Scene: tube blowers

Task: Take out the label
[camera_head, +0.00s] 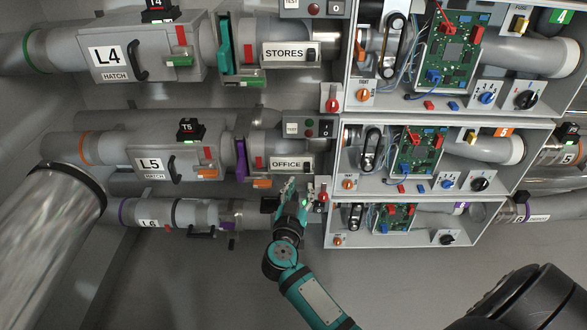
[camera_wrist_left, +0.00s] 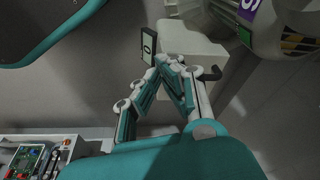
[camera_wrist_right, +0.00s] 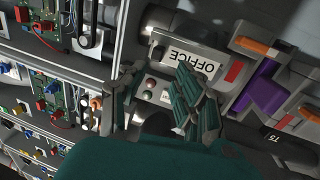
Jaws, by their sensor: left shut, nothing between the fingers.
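A white OFFICE label (camera_head: 287,165) sits on the grey pipe housing of the middle row. It also shows in the right wrist view (camera_wrist_right: 190,60), turned, with one finger covering part of its lower edge. A STORES label (camera_head: 284,53) is on the row above. My right gripper (camera_head: 289,188) is just below the OFFICE label in the head view. In the right wrist view (camera_wrist_right: 157,92) its fingers are apart with nothing between them; whether they touch the label I cannot tell. My left gripper (camera_wrist_left: 168,65) is shut and empty, pointing at a pale box (camera_wrist_left: 190,42).
Open cabinets with circuit boards (camera_head: 418,155) stand to the right. A purple gate handle (camera_head: 241,160) and L5 hatch (camera_head: 165,165) are left of the label.

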